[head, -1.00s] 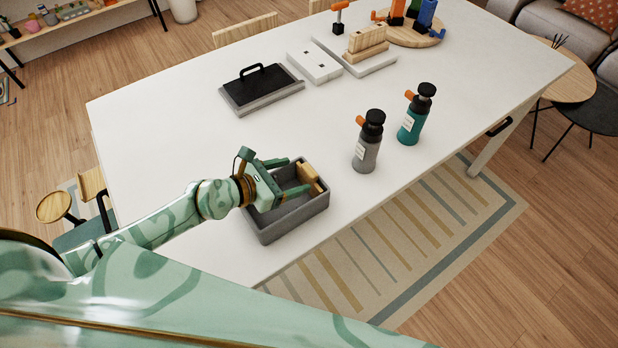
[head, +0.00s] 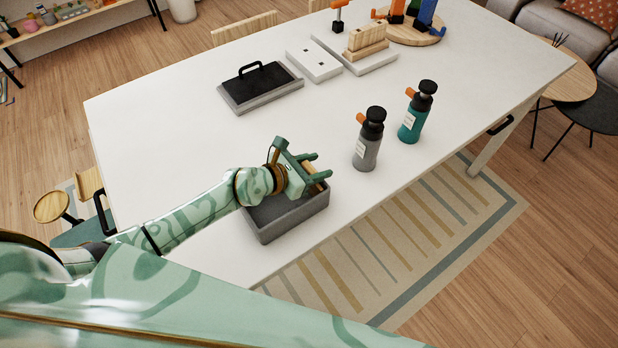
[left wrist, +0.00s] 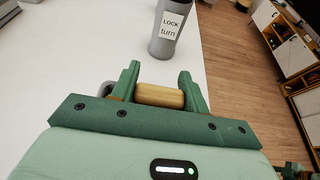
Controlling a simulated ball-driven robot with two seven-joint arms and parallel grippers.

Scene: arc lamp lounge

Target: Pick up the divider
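The divider (head: 319,187), a pale wooden piece, is at the right end of the grey open box (head: 290,221) near the table's front edge. My green left gripper (head: 319,165) is above that end of the box. In the left wrist view the wooden piece (left wrist: 160,96) fills the gap between the two fingers (left wrist: 160,84) and appears to touch both, so the gripper looks shut on it. My palm hides its lower part. I cannot tell whether it is clear of the box.
A grey bottle (head: 366,147) and a teal bottle (head: 412,120) stand just right of the box. A black-handled lid (head: 262,85) lies farther back on the white table (head: 165,125). The table left of the box is clear.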

